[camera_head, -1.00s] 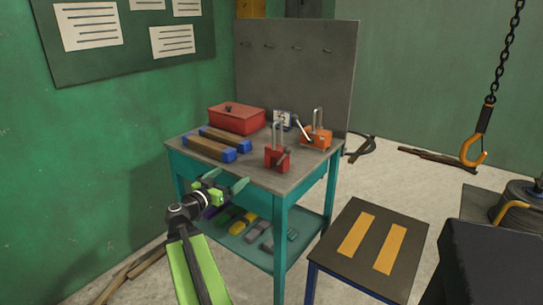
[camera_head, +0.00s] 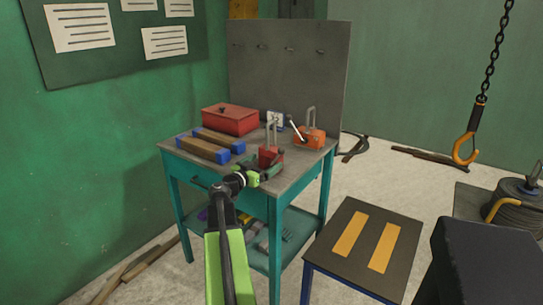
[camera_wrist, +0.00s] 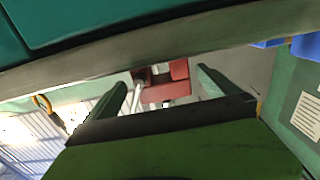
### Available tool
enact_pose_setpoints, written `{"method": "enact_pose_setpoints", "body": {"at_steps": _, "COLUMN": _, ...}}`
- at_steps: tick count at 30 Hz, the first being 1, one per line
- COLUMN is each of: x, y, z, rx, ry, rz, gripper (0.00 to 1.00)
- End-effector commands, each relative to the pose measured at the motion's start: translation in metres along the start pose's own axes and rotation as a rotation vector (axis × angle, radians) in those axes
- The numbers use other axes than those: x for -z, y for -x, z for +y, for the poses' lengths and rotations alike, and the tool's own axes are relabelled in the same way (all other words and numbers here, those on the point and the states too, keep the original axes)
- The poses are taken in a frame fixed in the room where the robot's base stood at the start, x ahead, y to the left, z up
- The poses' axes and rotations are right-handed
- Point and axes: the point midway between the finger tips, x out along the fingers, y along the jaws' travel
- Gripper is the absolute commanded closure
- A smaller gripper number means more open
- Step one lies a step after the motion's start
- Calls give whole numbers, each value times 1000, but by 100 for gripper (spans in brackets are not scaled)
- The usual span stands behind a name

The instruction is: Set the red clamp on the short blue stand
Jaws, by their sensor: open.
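The red clamp (camera_head: 270,155) stands upright near the front edge of the teal workbench (camera_head: 294,180), its grey bar pointing up. In the wrist view the red clamp (camera_wrist: 158,93) shows between my two green fingers. My gripper (camera_head: 268,169) is open at the bench's front edge, right at the clamp's near side, and partly hides its base. In the wrist view my gripper (camera_wrist: 164,78) has a finger on each side of the clamp, and I cannot tell whether they touch it. The short blue stand (camera_head: 366,241) is at lower right, with a dark top and two orange strips.
An orange clamp (camera_head: 310,139) stands behind and right of the red one. Brown bars with blue ends (camera_head: 206,146) and a red box (camera_head: 231,119) lie to the left. A grey pegboard (camera_head: 290,75) backs the bench. A hook (camera_head: 465,148) hangs on a chain at right.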

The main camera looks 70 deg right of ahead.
Motion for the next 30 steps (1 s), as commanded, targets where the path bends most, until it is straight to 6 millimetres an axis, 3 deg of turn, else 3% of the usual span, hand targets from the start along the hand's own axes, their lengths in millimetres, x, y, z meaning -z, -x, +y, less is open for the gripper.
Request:
{"method": "enact_pose_setpoints", "body": {"at_steps": 5, "x": 0, "y": -6, "z": 0, "rx": -1, "ry": 0, "rz": 0, "gripper": 0}}
{"method": "enact_pose_setpoints", "body": {"at_steps": 13, "x": 0, "y": -50, "z": -2, "rx": 0, "ry": 0, "rz": -1, "gripper": 0}}
{"method": "enact_pose_setpoints", "body": {"at_steps": 20, "x": 0, "y": -52, "z": -1, "rx": 1, "ry": 0, "rz": -1, "gripper": 0}}
{"method": "enact_pose_setpoints", "body": {"at_steps": 30, "x": 0, "y": -51, "z": 0, "rx": 1, "ry": 0, "rz": -1, "gripper": 44}}
